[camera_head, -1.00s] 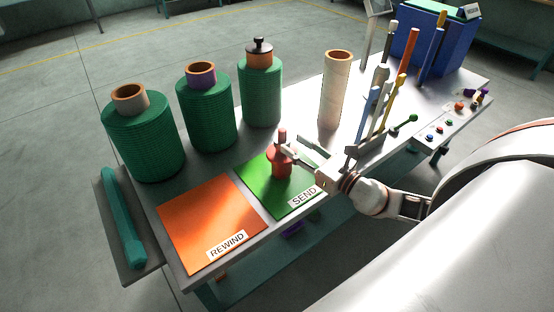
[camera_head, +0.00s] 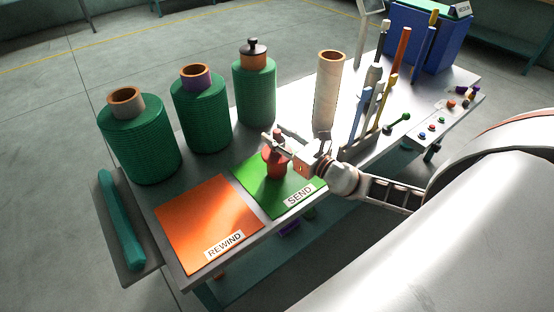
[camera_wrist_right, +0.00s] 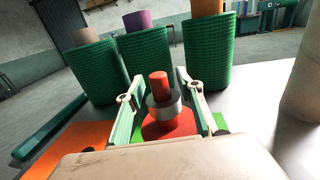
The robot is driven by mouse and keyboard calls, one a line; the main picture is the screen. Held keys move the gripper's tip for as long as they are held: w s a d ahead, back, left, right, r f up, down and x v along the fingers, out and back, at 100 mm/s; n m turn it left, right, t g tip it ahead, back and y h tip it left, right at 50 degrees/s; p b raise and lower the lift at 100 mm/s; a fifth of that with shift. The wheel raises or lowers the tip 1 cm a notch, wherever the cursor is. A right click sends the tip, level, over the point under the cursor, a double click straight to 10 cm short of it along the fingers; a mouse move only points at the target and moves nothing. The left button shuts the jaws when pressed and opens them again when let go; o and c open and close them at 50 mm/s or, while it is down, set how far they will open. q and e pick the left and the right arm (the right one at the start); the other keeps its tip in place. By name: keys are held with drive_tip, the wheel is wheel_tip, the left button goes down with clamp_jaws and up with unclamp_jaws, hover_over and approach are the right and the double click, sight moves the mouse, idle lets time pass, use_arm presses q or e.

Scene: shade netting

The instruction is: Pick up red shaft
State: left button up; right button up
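A red piece (camera_head: 275,165) with a thick round base and a narrower upright stem stands on the green SEND mat (camera_head: 249,183). In the right wrist view its red stem (camera_wrist_right: 158,84) rises through a grey collar (camera_wrist_right: 163,108). My right gripper (camera_head: 272,146) is at the stem's height, with one finger on each side of it. In the right wrist view the fingers (camera_wrist_right: 157,88) are open, with gaps visible beside the stem. An orange-red rod (camera_head: 402,50) also stands in the rack at the back right. My left gripper is out of view.
Green netting rolls (camera_head: 202,118) stand along the table's back left, one with a dark knob. A bare pale tube (camera_head: 328,95) stands behind my right gripper. The rack of upright rods is to its right. The orange REWIND mat (camera_head: 206,220) is clear.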

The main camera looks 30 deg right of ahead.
clamp_jaws()
drive_tip(key=shift+r, duration=0.2)
